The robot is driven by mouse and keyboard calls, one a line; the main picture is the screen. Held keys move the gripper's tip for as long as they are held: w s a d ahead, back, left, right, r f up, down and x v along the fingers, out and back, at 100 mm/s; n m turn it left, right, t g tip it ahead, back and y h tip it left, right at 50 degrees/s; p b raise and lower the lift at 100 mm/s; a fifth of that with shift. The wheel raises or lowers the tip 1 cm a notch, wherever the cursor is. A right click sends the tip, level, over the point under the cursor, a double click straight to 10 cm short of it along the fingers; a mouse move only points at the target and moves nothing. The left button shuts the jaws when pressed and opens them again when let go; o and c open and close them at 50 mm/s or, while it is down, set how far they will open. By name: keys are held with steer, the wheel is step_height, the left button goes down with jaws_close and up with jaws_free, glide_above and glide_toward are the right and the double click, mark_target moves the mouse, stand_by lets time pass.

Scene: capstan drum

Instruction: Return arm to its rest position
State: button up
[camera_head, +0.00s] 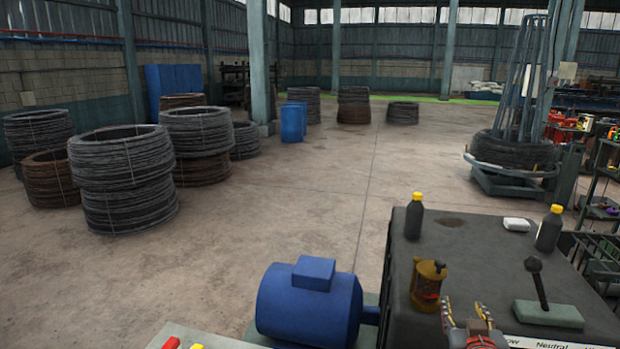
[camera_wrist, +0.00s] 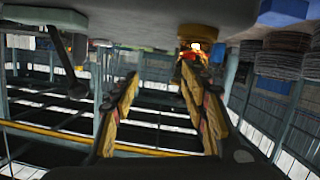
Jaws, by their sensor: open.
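My gripper (camera_head: 466,306) shows at the bottom of the head view, in front of the dark machine housing (camera_head: 462,258). Its two fingertips are apart, with nothing seen between them. In the wrist view my gripper (camera_wrist: 161,68) has its yellow-padded fingers spread. That view looks upside down, with the housing top along its upper edge. A brass-coloured cup-like fitting (camera_head: 428,283) stands just left of the gripper in the head view; it also shows beyond the right finger in the wrist view (camera_wrist: 203,46). The rest of my arm is mostly out of view.
A black lever (camera_head: 538,283) on a green-grey base stands right of the gripper. Two dark bottles with yellow caps (camera_head: 414,217) (camera_head: 549,229) and a white block (camera_head: 516,224) are on the housing. A blue motor (camera_head: 309,303) lies left. Wire coils (camera_head: 123,180) stand beyond open floor.

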steer(key=s+a+f+n+g+y+b, duration=0.1)
steer(key=s+a+f+g+y+b, duration=0.2)
steer(key=a, duration=0.4)
steer(key=s+a+f+g+y+b, duration=0.1)
steer(key=s+a+f, duration=0.2)
steer(key=s+a, duration=0.3)
steer(key=s+a+f+g+b, duration=0.1)
steer(key=s+a+g, duration=0.1)
steer(key=s, duration=0.4)
steer(key=s+a+f+n+g+y+b, duration=0.1)
steer(key=s+a+g, duration=0.1)
steer(key=s, duration=0.4)
steer(key=shift+s+a+f+y, duration=0.3)
steer(key=shift+s+a+f, duration=0.1)
steer(key=shift+a, duration=0.2)
